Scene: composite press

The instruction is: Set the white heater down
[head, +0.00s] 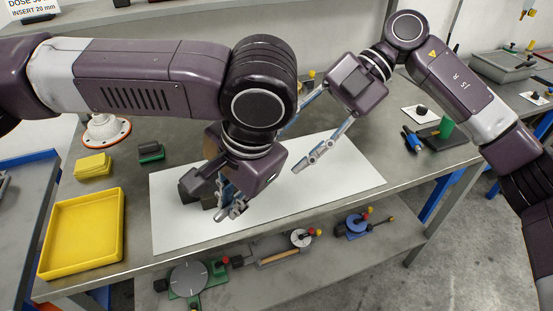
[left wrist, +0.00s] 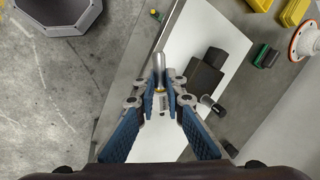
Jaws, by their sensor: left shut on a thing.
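My left gripper (head: 229,204) is shut on a slim silvery rod, the heater (left wrist: 158,68), above the front part of the white mat (head: 335,178). In the left wrist view the rod stands out between the fingertips (left wrist: 160,92), with a yellowish band near the grip. No white marking on it can be made out. A dark block (left wrist: 207,72) lies on the mat beside the gripper; in the head view my left gripper partly hides it. My right gripper (head: 290,149) is open and empty above the back of the mat.
A yellow tray (head: 118,228) stands at the left. Yellow blocks (head: 93,165), a green-black block (head: 151,152) and a white round stand (head: 106,131) are behind it. The mat's right half is clear. A lower shelf (head: 330,262) holds several fixtures.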

